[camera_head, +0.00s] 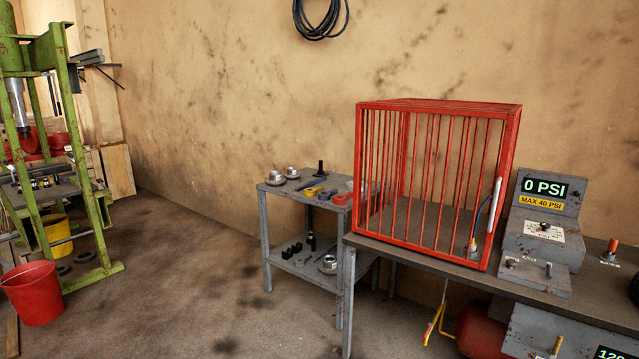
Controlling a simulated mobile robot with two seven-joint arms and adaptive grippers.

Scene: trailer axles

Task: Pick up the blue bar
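A small blue piece (327,194) lies on the top shelf of the grey cart (274,189), beside a yellow tool (313,190) and a red piece (342,199). It is too small for me to tell whether it is the blue bar. A thin blue hose (481,212) shows inside the red cage at the right. Neither of my grippers is in view.
A red barred cage (437,105) stands on a grey bench with a gauge box (541,217) reading 0 PSI. A green press (92,180) and a red bucket (33,294) stand at the left. The floor (190,265) between press and cart is clear.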

